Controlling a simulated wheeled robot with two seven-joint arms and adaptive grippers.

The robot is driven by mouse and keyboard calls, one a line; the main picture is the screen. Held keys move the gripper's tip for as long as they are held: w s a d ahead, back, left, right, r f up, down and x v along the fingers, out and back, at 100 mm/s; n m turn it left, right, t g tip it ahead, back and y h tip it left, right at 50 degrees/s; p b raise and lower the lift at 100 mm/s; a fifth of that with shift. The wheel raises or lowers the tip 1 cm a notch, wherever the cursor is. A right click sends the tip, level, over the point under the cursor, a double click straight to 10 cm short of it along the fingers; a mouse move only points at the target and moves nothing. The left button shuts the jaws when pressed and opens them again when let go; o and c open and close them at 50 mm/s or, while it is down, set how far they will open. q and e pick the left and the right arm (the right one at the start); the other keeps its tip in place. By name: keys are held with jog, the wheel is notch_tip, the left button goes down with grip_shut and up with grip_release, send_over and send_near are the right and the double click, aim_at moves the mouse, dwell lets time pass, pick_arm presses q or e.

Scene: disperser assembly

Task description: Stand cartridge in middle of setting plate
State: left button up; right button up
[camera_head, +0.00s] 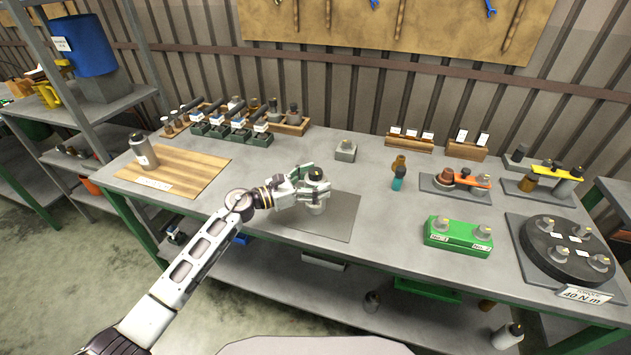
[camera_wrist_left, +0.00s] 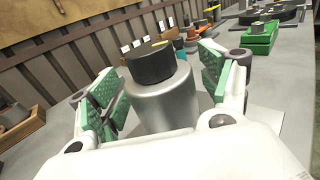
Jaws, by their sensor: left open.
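The cartridge (camera_head: 317,191), a silver cylinder with a black top, stands upright on the dark grey setting plate (camera_head: 345,222), towards the plate's left and back part. In the left wrist view the cartridge (camera_wrist_left: 163,95) fills the middle, between the green pads of my left gripper (camera_wrist_left: 160,88). My left gripper (camera_head: 308,186) is open around it, with a gap showing at the pads. The cartridge's foot is partly hidden by the gripper in the head view. My right gripper is not in view.
A wooden board (camera_head: 190,172) with another silver cylinder (camera_head: 143,151) lies at left. A small grey block (camera_head: 345,151) stands behind the plate. A green block (camera_head: 458,235) and a black round fixture (camera_head: 567,248) are at right. Bench room between plate and green block is clear.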

pick_arm(q)
jog(key=shift+r, duration=0.1)
jog(key=shift+s+a, duration=0.1)
jog(key=shift+a, duration=0.1)
jog(key=shift+s+a, duration=0.15)
jog(key=shift+a, duration=0.15)
jog(key=b+v, duration=0.1)
jog(key=v, duration=1)
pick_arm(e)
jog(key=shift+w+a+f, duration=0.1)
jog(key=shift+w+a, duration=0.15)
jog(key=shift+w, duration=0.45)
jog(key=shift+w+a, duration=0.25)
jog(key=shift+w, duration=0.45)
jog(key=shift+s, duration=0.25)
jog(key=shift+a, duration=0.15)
